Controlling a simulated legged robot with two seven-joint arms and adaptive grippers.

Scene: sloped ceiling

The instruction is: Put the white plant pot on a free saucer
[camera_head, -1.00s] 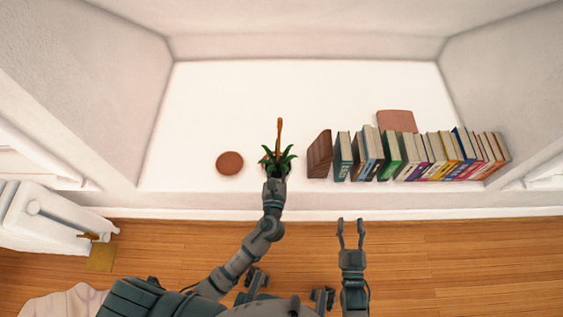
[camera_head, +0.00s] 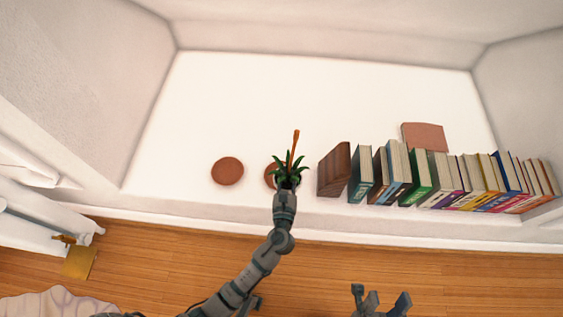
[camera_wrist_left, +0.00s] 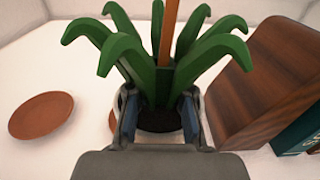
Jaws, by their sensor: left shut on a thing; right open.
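A potted plant (camera_head: 290,166) with green leaves and an orange stick is at my left gripper (camera_head: 286,188). In the left wrist view the left gripper (camera_wrist_left: 160,120) is shut on the pot, with dark soil (camera_wrist_left: 160,121) between its fingers. The pot's wall and colour are mostly hidden. A round terracotta saucer (camera_head: 227,171) lies empty to the left; it also shows in the left wrist view (camera_wrist_left: 41,115). A second saucer (camera_head: 270,176) is partly hidden by the plant; I cannot tell whether the pot touches it. My right gripper (camera_head: 380,297) is open and empty, over the floor.
A wooden block (camera_head: 335,169) stands just right of the plant and ends a row of several books (camera_head: 420,175). A flat terracotta-coloured piece (camera_head: 424,137) lies behind the books. The white surface (camera_head: 270,95) behind the saucers is clear.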

